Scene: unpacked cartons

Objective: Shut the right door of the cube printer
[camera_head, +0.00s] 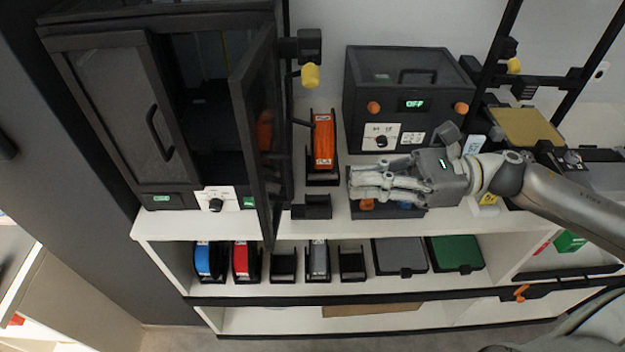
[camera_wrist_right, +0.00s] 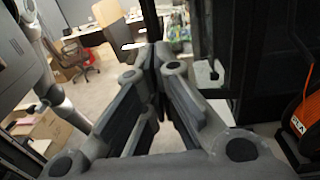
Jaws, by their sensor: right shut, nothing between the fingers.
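The cube printer (camera_head: 110,100) is the tall black cabinet at the left of the head view. Its left door (camera_head: 120,110) is shut. Its right door (camera_head: 258,120) stands wide open, swung out towards the shelf front, and the dark inside shows. My right gripper (camera_head: 352,183) is shut and empty, to the right of the open door and apart from it, pointing left towards it. In the wrist view the closed fingers (camera_wrist_right: 157,55) point at a dark frame with a see-through pane, which appears to be the open door (camera_wrist_right: 182,22). My left gripper is not in view.
A small black printer (camera_head: 410,95) stands behind my right gripper. An orange spool (camera_head: 323,140) in a black holder stands between the two machines. An empty black holder (camera_head: 312,207) stands near the door. Coloured spools and lidded boxes fill the lower shelf (camera_head: 300,240).

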